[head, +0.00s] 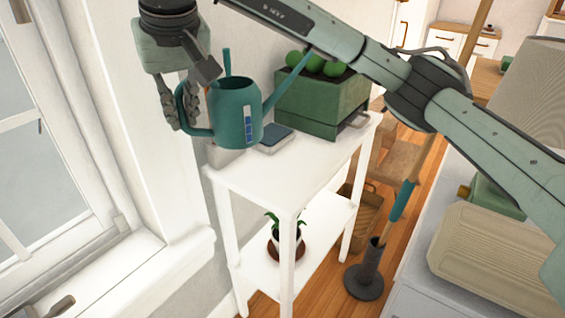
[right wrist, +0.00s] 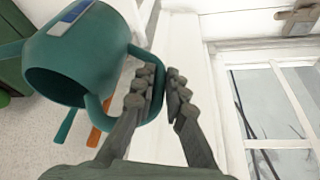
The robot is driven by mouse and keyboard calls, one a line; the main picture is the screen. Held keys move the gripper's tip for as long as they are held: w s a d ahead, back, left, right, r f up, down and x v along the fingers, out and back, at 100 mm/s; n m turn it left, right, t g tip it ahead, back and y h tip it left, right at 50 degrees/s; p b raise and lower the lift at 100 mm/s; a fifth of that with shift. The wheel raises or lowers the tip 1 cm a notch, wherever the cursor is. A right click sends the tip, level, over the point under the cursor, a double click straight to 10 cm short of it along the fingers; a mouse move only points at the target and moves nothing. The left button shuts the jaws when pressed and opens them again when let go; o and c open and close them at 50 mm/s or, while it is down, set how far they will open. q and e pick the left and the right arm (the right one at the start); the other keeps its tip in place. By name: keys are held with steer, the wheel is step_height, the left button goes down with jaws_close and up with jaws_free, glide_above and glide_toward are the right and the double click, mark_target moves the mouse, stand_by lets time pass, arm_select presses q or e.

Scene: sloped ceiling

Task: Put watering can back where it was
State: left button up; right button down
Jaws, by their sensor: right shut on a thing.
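The teal watering can (head: 236,112) is upright in the head view, at the left end of the white shelf stand (head: 325,165). My right gripper (head: 182,108) is shut on its looped handle, on the can's left side. The can's base overlaps the stand's top in the picture, and I cannot tell whether it touches. In the right wrist view the can (right wrist: 85,55) fills the upper left, and the handle passes between my right fingers (right wrist: 160,82). My left gripper is in neither view.
A green planter (head: 318,104) with round green plants stands right of the can. A small blue-topped box (head: 275,138) lies close to the can on the stand. The window (head: 40,150) is at the left. A potted plant (head: 280,240) sits on the lower shelf.

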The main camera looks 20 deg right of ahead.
mark_target(252, 141)
steer(key=d+f, duration=0.2)
steer(key=d, duration=0.1)
steer(key=d+f, duration=0.2)
steer(key=d, duration=0.1)
steer(key=s+d+f, duration=0.1)
steer(key=d, duration=0.2)
steer(key=shift+d+f+p, duration=0.3)
steer(key=shift+d+f, duration=0.25)
steer(key=shift+d, duration=0.15)
steer(key=shift+d+f, duration=0.15)
step_height(252, 141, down, 3)
steer(key=shift+f, duration=0.45)
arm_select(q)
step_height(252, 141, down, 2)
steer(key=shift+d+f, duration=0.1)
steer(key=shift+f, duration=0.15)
arm_select(e)
steer(key=shift+f, duration=0.1)
